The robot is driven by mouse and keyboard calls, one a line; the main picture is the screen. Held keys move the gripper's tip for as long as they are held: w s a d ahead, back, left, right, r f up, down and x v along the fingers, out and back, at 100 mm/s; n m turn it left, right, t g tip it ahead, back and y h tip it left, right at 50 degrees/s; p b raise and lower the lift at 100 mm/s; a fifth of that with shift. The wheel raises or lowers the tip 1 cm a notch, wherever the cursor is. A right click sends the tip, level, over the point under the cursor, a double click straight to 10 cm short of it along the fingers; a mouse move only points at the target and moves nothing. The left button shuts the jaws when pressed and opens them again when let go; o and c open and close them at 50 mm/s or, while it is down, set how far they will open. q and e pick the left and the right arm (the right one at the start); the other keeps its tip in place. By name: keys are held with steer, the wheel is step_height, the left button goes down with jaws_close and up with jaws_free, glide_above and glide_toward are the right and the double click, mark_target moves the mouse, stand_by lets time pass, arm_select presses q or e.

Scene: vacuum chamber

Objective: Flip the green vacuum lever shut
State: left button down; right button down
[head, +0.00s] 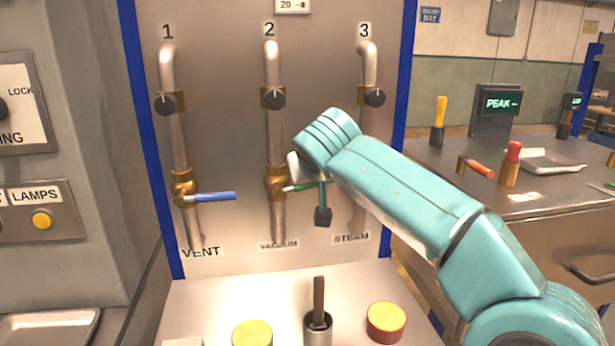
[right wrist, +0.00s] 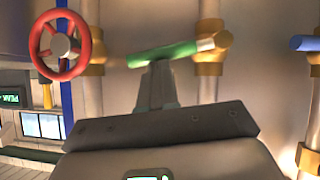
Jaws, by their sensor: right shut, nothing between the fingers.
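The green vacuum lever (head: 300,187) sticks out to the right from the brass valve (head: 276,183) on pipe 2, nearly level with its outer end slightly raised. My right arm partly covers it. In the right wrist view, which is upside down, the lever (right wrist: 165,54) crosses in front of my fingers. My right gripper (head: 294,166) is shut and empty, just above the lever. Its fingertips (right wrist: 157,66) overlap the lever's edge in the wrist view; I cannot tell whether they touch. My left gripper is out of view.
A blue lever (head: 213,196) stands level on pipe 1, left of the green one. A red handwheel (right wrist: 60,46) is beside it in the wrist view. A yellow button (head: 252,335), a red-rimmed button (head: 386,321) and a upright stick (head: 319,300) are on the ledge below.

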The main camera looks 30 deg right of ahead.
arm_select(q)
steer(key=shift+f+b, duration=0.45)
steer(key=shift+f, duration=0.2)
arm_select(e)
steer(key=shift+s+d+f+y, duration=0.1)
steer(key=shift+d+f+y, duration=0.2)
steer(key=shift+f, duration=0.4)
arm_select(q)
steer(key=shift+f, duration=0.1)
arm_select(e)
steer(key=shift+f, duration=0.15)
steer(key=shift+d, duration=0.1)
